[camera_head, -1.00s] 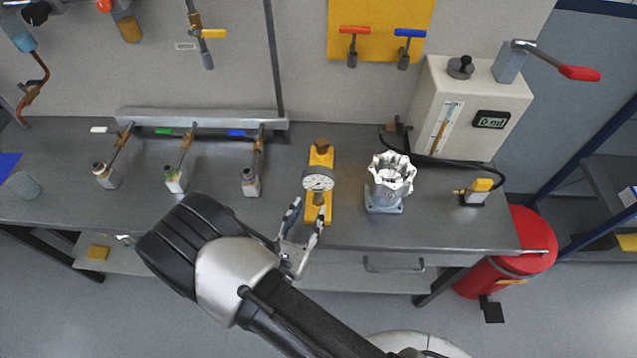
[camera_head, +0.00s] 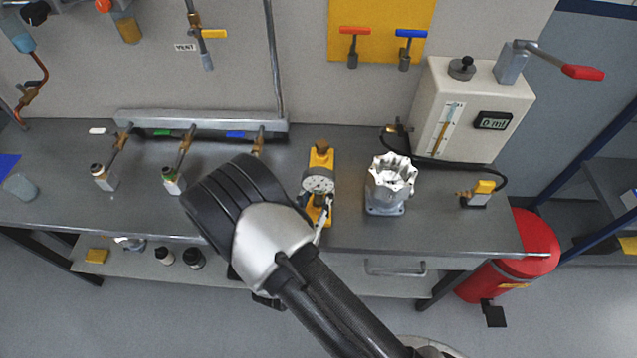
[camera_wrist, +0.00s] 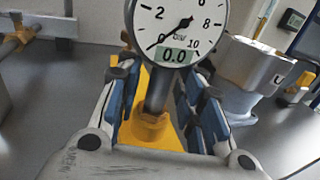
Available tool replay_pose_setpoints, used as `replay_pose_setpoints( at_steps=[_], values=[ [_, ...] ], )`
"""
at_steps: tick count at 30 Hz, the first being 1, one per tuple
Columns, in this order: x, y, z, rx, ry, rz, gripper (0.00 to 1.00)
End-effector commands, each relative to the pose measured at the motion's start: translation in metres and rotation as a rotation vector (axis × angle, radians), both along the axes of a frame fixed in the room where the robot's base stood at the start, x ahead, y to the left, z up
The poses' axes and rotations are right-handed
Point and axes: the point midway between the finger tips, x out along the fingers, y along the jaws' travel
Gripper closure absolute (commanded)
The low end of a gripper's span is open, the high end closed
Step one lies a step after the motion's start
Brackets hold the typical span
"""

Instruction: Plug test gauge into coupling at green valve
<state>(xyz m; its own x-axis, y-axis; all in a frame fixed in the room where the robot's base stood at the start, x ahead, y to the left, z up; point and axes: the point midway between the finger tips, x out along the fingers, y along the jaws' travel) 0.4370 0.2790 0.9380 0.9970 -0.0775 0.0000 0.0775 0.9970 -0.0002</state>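The test gauge (camera_head: 318,184) has a round white dial and stands upright in a yellow holder (camera_head: 321,157) on the bench. In the wrist view, its dial (camera_wrist: 178,28) reads 0.0 above a metal stem and a yellow base. My gripper (camera_head: 317,208) is open at the front of the gauge. In the wrist view, its blue-padded fingers (camera_wrist: 162,88) stand either side of the stem, with gaps visible. The green-marked coupling (camera_head: 173,182) hangs on the middle line, below the green label (camera_head: 162,133), left of my arm.
A white-collared coupling (camera_head: 102,177) is at the left. The blue-labelled line (camera_head: 257,143) is partly hidden by my arm. A cream test unit (camera_head: 448,95) stands at the back right.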

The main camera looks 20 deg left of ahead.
Motion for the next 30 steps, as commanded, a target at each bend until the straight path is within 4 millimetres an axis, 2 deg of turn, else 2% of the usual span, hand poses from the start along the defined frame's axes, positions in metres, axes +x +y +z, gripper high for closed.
replay_pose_setpoints(
  at_steps=[2, 14, 30],
  values=[
    [-0.0001, 0.0000, -0.0001, 0.000, 0.000, 0.000, 0.73],
    [-0.0002, 0.0000, 0.0001, 0.000, -0.001, 0.000, 1.00],
    [0.0000, 0.0002, 0.0061, 0.001, -0.002, 0.000, 1.00]
  ],
)
